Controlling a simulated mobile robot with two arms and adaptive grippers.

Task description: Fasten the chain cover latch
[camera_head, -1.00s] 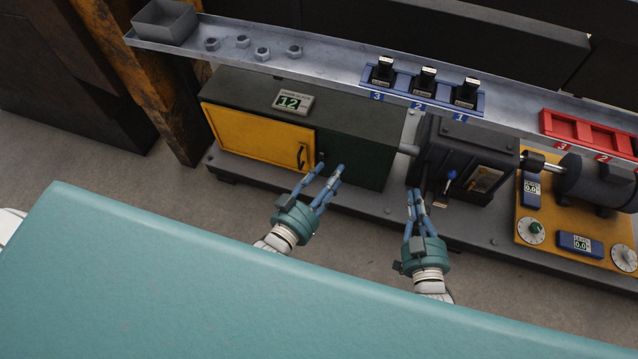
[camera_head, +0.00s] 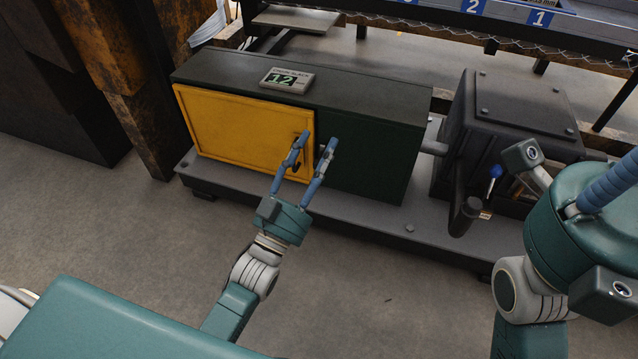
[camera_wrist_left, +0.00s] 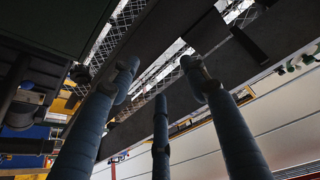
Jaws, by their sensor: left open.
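The yellow chain cover (camera_head: 235,125) is closed on the front of the dark green housing (camera_head: 375,150). Its black latch handle (camera_head: 297,160) is at the cover's right edge, partly hidden by a finger. My left gripper (camera_head: 317,142) is open, with its fingertips in front of the latch area; I cannot tell whether they touch it. Its blue fingers (camera_wrist_left: 160,110) are spread and empty in the left wrist view. My right gripper (camera_head: 608,187) looms large at the right edge, away from the cover; its fingertips are out of frame.
A grey display reading 12 (camera_head: 287,80) sits on top of the housing. To the right is a dark gearbox (camera_head: 515,110) with a blue-knobbed lever (camera_head: 494,175). A rusty post (camera_head: 135,95) stands to the left. Floor (camera_head: 370,290) in front is clear.

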